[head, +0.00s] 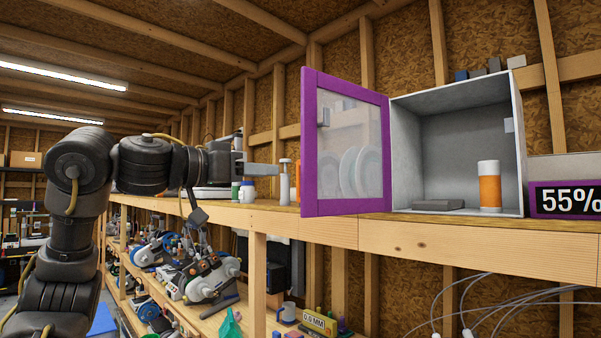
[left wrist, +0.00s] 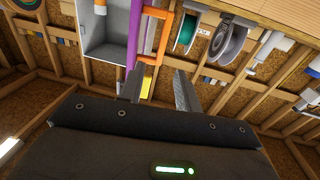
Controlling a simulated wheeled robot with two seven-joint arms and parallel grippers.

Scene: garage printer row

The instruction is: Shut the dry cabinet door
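The dry cabinet (head: 455,150) is a grey box on the shelf, open at the front. Its door (head: 311,150), purple-framed with a clear pane, stands swung open on the cabinet's left side. In the left wrist view the door (left wrist: 138,30) is seen edge-on, with an orange bracket-shaped handle (left wrist: 168,38) on it. My left gripper (head: 279,170) is left of the door, fingers pointing toward it. In the left wrist view its fingers (left wrist: 160,88) are spread and empty, with the handle beyond their tips. The exact gap to the handle is hard to tell. My right gripper is not in view.
Inside the cabinet are an orange-and-white bottle (head: 490,186) and a dark flat block (head: 438,205). A 55% display (head: 566,199) stands to its right. Bottles (head: 246,192) and spools stand on the shelf (head: 420,240) near my left gripper. Printer-like machines fill the lower shelf.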

